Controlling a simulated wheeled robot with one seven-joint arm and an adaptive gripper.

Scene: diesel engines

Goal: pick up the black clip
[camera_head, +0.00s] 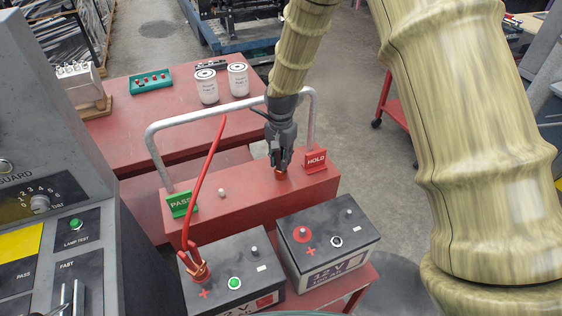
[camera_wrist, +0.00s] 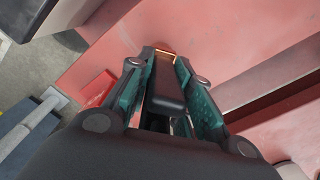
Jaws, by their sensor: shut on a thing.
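My gripper (camera_head: 280,160) is over the right part of the red tool box, near the red HOLD sign. In the wrist view the black clip (camera_wrist: 166,90) sits between the teal-padded fingers of my gripper (camera_wrist: 160,75), which are shut on it. A copper-coloured tip shows at the clip's far end, close to the red surface. In the head view the clip is mostly hidden by the fingers; only its copper tip shows below them. I cannot tell whether the tip touches the box.
The red box (camera_head: 240,205) has a grey tube handle (camera_head: 230,105), a green PASS sign (camera_head: 181,203) and a red HOLD sign (camera_head: 316,160). Two batteries (camera_head: 240,262) (camera_head: 325,232) stand in front. A red clip (camera_head: 198,272) with a red cable grips the left one. White filters (camera_head: 206,86) stand behind.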

